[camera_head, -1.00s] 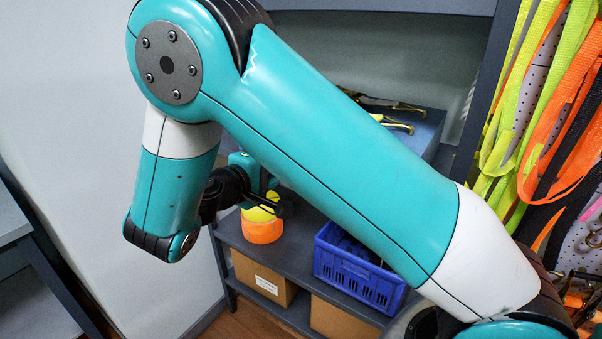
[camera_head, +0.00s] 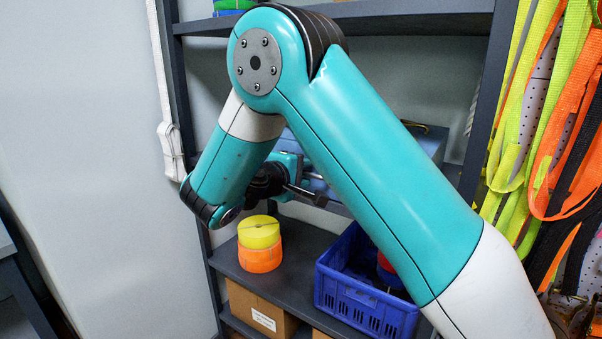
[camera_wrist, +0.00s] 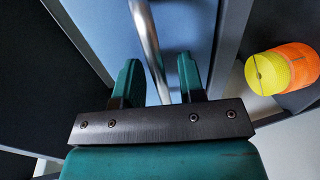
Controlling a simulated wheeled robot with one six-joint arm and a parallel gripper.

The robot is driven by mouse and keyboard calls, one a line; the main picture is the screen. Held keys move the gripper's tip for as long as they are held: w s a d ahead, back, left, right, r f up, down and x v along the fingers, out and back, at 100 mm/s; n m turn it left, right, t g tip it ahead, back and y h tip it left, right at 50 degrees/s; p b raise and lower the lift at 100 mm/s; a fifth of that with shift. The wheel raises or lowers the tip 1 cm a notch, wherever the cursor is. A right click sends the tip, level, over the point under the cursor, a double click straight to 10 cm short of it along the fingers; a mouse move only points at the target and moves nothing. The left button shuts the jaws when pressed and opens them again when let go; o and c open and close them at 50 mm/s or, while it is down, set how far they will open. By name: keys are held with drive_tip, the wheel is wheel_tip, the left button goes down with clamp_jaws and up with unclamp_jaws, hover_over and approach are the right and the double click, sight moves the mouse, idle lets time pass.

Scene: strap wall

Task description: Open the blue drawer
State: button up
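The blue drawer front (camera_wrist: 100,30) fills the upper middle of the wrist view, with a bare metal bar handle (camera_wrist: 148,35) running across it. My gripper (camera_wrist: 160,75) is open; its two green fingers stand on either side of the bar in that view, with a gap showing on both sides. How deep the bar sits between the fingers is hard to tell. In the head view my gripper (camera_head: 310,195) is at the shelf unit, in front of the blue drawer unit (camera_head: 432,140). My own arm hides most of the drawer there.
Yellow and orange strap rolls (camera_head: 260,258) are stacked on the shelf below my gripper. A blue crate (camera_head: 365,307) stands to their right, a cardboard box (camera_head: 262,308) underneath. Grey shelf posts (camera_head: 208,270) flank the space. Straps (camera_head: 560,120) hang at right.

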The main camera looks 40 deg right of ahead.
clamp_jaws()
drive_tip(key=shift+a, duration=0.1)
